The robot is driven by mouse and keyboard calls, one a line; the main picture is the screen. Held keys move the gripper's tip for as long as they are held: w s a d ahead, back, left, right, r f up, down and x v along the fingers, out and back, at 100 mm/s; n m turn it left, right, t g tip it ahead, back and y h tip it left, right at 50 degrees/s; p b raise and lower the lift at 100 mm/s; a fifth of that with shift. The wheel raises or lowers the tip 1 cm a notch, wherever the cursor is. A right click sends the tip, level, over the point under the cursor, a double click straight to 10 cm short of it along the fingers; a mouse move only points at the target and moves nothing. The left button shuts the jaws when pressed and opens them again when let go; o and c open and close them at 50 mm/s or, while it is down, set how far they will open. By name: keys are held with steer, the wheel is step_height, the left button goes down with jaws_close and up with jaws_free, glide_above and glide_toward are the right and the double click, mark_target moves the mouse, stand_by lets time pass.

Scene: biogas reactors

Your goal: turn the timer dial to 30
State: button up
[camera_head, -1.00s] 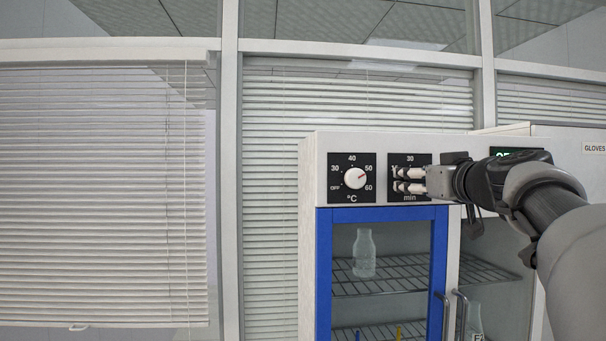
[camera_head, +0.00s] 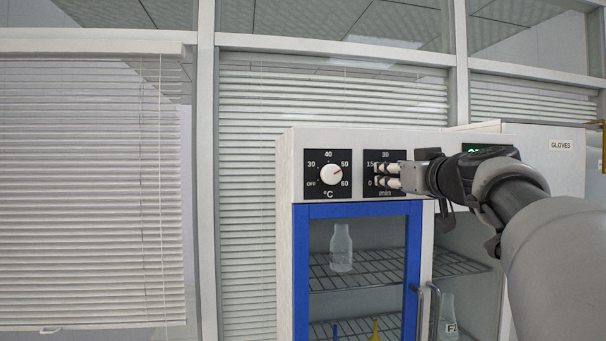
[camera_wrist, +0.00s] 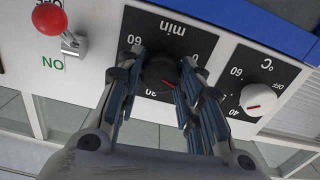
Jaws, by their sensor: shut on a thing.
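The fingers hide the knob in the head view and some numbers in the wrist view.
A blue-framed glass door (camera_head: 300,260) with a handle is below. A red ball-ended lever (camera_wrist: 50,18) is near the "NO" label in the wrist view. Window blinds (camera_head: 90,190) are behind.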

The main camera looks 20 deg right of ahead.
stand_by(0.3)
steer(key=shift+m+b, duration=0.7)
steer(key=shift+m, duration=6.3)
steer(key=shift+d, duration=0.1)
steer(key=o, duration=1)
steer(key=shift+o, duration=0.2)
